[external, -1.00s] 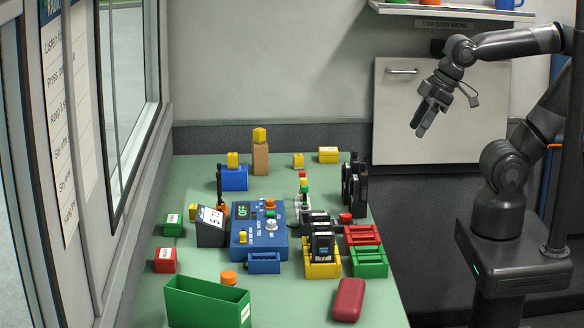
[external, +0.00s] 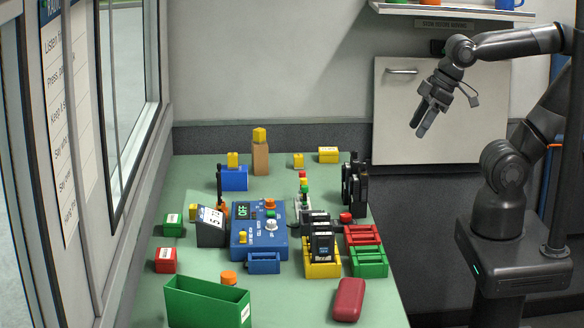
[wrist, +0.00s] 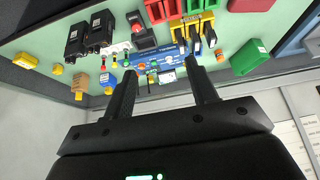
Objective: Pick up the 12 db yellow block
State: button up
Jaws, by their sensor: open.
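Several yellow blocks stand on the green table; no "12 db" marking is readable, so I cannot tell which one it is. One yellow block with a pale label (external: 328,155) lies at the back right, beside a smaller yellow block (external: 298,161). Another yellow block (external: 260,135) tops a brown block, and one (external: 232,159) sits on a blue box. Yellow blocks also show at the left of the wrist view (wrist: 26,60). My gripper (external: 421,122) is open and empty, raised right of the table and well apart from the blocks. Its two fingers show in the wrist view (wrist: 160,78).
A blue control box (external: 259,230) stands mid-table. Black radios (external: 355,185) and red (external: 362,235) and green (external: 369,262) racks line the right side. A green bin (external: 207,304) is in front. A wall shelf (external: 450,10) hangs above my arm.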

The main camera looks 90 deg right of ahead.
jog(key=w+d+r+m+g, duration=0.1)
jog(key=w+d+r+m, duration=0.1)
jog(key=w+d+m, duration=0.85)
jog(key=m, duration=2.5)
send_over(299, 156)
jog(key=s, duration=0.4)
notch_tip(299, 156, down, 21)
jog(key=x, duration=1)
jog(key=shift+w, duration=0.2)
jog(key=shift+c, duration=0.2)
